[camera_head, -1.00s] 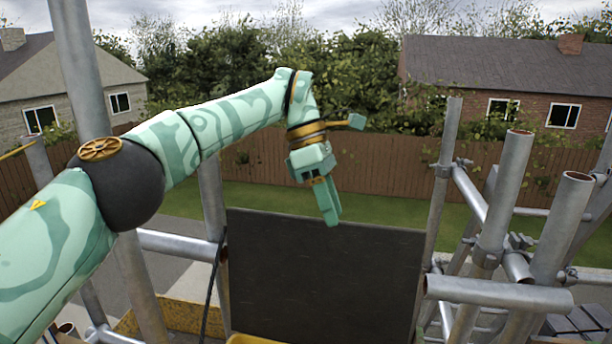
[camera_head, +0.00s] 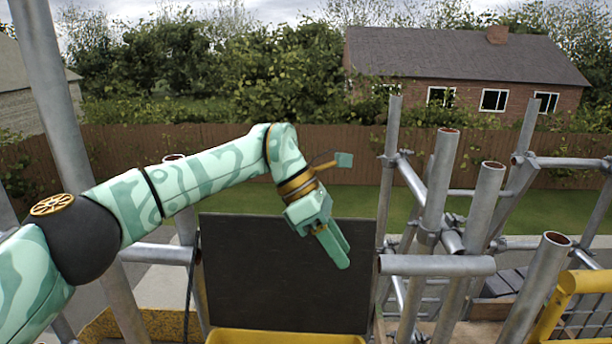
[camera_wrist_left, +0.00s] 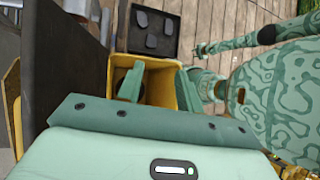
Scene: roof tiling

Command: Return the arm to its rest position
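My left arm reaches in from the left in the head view, with its elbow bent. The left gripper (camera_head: 340,258) points down and to the right in front of a dark upright panel. In the left wrist view the two fingers of the left gripper (camera_wrist_left: 160,88) stand apart with nothing between them. They are over a yellow container (camera_wrist_left: 152,66). Another patterned arm of mine lies at the upper right of that view. Its end, apparently my right gripper (camera_wrist_left: 203,49), is too small to read. The right gripper is not in the head view.
The dark panel (camera_head: 285,275) stands behind the left gripper, with a yellow rim (camera_head: 285,338) below. Metal scaffold tubes (camera_head: 435,265) rise to the right, and another pole (camera_head: 60,110) at left. A black tray (camera_wrist_left: 172,50) with several dark pieces lies on wooden boards (camera_wrist_left: 225,22).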

